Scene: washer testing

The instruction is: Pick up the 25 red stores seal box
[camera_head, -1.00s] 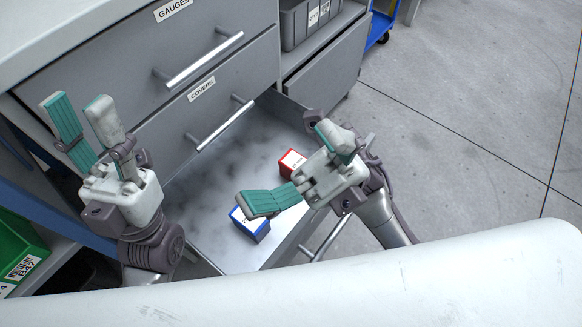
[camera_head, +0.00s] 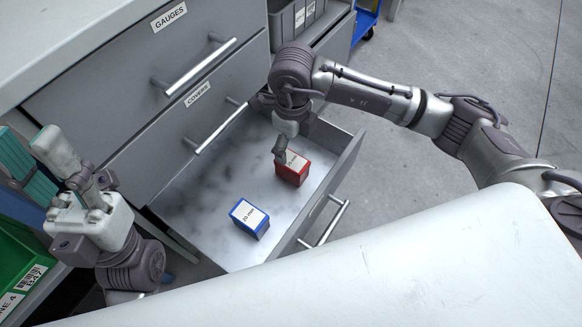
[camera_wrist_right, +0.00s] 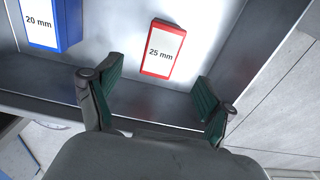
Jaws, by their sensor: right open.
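The red box (camera_head: 291,168) with a white label stands in the open drawer. In the right wrist view the red box (camera_wrist_right: 164,49) reads "25 mm". My right gripper (camera_head: 281,148) is above the red box in the head view and partly covers it. In the right wrist view the right gripper (camera_wrist_right: 157,98) is open and empty, its teal finger pads apart, with the red box beyond the gap between them. My left gripper (camera_head: 38,155) is open and empty at the left, away from the boxes.
A blue "20 mm" box (camera_head: 249,218) stands in the same drawer (camera_head: 203,204), left of the red box. Closed drawers with bar handles (camera_head: 194,68) stand behind. A green bin (camera_head: 22,262) is at lower left.

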